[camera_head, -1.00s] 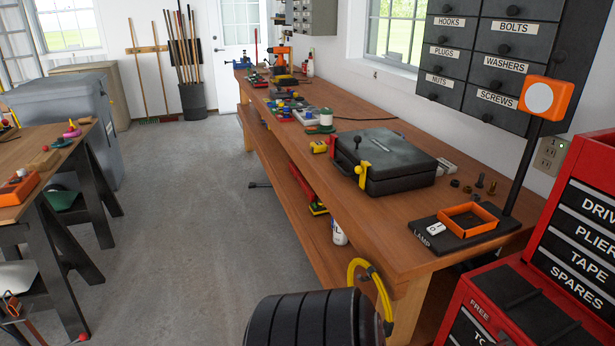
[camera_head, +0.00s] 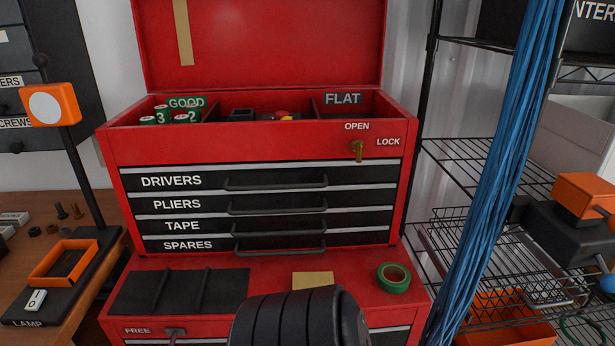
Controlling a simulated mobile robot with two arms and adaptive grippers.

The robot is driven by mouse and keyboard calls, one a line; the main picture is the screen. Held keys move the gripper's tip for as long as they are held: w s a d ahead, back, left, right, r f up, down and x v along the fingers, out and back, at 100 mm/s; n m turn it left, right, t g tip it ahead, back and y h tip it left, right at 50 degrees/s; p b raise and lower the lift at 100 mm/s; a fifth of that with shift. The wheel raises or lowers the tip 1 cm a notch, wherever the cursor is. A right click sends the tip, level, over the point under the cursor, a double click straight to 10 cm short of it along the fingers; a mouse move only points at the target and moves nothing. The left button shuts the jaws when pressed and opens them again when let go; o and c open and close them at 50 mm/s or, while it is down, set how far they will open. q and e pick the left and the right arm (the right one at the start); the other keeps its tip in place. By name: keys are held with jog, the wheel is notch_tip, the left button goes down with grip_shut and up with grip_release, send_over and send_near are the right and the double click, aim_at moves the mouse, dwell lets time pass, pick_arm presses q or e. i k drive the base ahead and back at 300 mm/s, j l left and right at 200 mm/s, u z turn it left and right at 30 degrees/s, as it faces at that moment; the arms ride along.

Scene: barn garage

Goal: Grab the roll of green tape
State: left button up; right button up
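The roll of green tape (camera_head: 393,287) lies flat on the red ledge at the right front of the red tool chest (camera_head: 260,147), below the drawers. Its tan core faces up. A small tan pad or note (camera_head: 313,281) lies to its left. Nothing covers the roll. Neither of my grippers shows in the head view, so I cannot see where they are relative to it.
The chest lid is up and its drawers look shut. A black mat (camera_head: 180,292) lies on the ledge's left. Blue cables (camera_head: 505,160) hang in front of a wire shelf (camera_head: 480,185) at right. A workbench (camera_head: 25,262) with an orange tray (camera_head: 63,262) stands left.

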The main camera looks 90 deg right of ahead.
aim_at(391, 287)
jog(key=z, duration=3.3)
